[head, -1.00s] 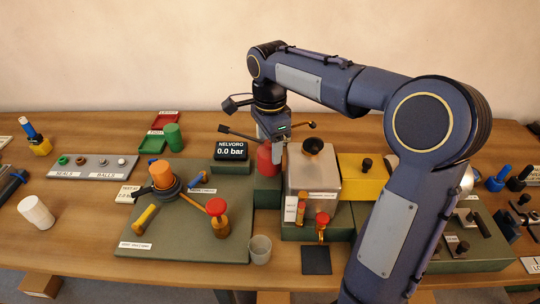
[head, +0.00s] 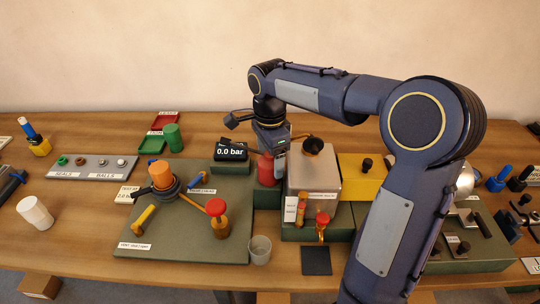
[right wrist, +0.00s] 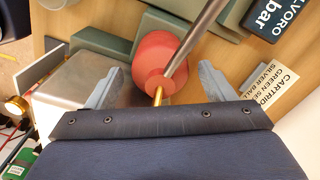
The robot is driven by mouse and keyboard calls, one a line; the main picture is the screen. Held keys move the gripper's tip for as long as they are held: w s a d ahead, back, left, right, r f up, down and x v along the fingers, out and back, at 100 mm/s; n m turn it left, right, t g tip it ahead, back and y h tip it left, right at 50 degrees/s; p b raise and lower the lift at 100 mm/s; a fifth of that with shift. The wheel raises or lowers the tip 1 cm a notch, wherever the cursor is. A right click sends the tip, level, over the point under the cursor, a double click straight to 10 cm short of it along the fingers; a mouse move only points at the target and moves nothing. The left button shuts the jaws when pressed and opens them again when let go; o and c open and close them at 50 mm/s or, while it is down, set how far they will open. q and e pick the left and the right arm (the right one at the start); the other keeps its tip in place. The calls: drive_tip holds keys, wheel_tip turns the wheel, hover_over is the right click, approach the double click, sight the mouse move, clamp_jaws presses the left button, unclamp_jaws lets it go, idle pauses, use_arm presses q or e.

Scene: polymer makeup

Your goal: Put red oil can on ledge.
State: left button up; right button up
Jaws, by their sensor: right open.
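The red oil can (head: 265,171) appears to stand on the dark green ledge (head: 266,198), left of the metal box. My right gripper (head: 271,148) is directly over the can and partly hides its top. In the right wrist view, the can (right wrist: 150,52) lies between the two spread fingers (right wrist: 160,70), with a gap on both sides. A silver rod and a short brass piece cross in front of the can there. The exact contact under the can is hard to see. My left gripper is not in view.
The metal box (head: 316,170) stands close on the right. The pressure display (head: 231,151) is close on the left. A green board (head: 180,235) with an orange cylinder (head: 162,174) and a red-topped valve (head: 217,210) lies left. A clear cup (head: 260,249) stands in front.

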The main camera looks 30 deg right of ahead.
wheel_tip(320, 180, up, 12)
drive_tip(key=p, duration=0.1)
drive_tip(key=shift+r, duration=0.15)
idle(0.3)
idle(0.4)
